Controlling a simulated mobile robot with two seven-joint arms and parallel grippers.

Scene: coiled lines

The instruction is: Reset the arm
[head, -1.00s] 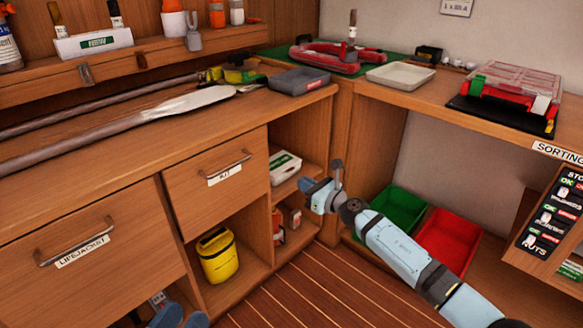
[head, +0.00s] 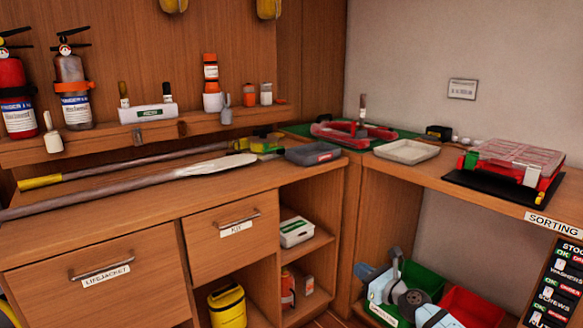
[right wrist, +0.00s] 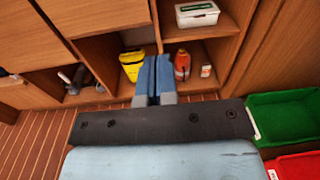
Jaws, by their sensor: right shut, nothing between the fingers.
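My right gripper (head: 372,276) shows low in the head view, in front of the green bin and below the counter corner. In the right wrist view its blue fingers (right wrist: 153,78) lie together, shut with nothing between them, pointing toward the open shelves. It stands apart from the shelves and their contents. My left gripper does not show in the head view now.
A green bin (head: 425,281) and a red bin (head: 470,307) stand under the right counter. Open shelves hold a yellow container (head: 228,306) and a white box (head: 296,231). The drawers (head: 222,238) are shut. Paddles (head: 130,185) lie on the left counter (head: 100,232).

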